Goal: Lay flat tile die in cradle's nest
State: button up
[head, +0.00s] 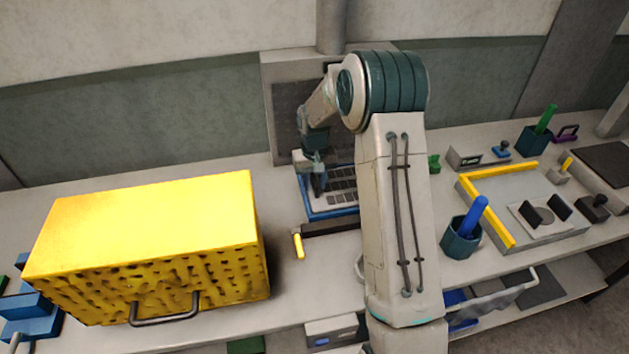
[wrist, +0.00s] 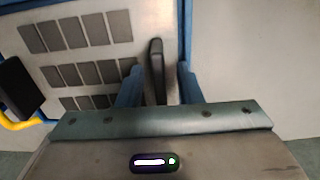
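A large yellow box with a handle (head: 150,235) fills the left of the bench. A dark bar with a yellow grip (head: 299,246) lies before the tray. A yellow L-shaped fence (head: 497,222) and a cup holding a blue stick (head: 461,240) are to the right.

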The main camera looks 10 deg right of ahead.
notch_tip(320, 180, up, 12)
jog(key=b, duration=0.1)
jog(key=s+r+t, duration=0.1)
jog(key=s+r, duration=0.3)
jog(key=s, duration=0.4)
jog(key=s+r+t, duration=0.1)
jog(key=s+r, duration=0.3)
jog(key=s, duration=0.4)
jog(key=s+f+t, duration=0.1)
jog(key=s, duration=1.4)
jog(key=shift+f, duration=0.3)
jog(key=shift+s, duration=0.15)
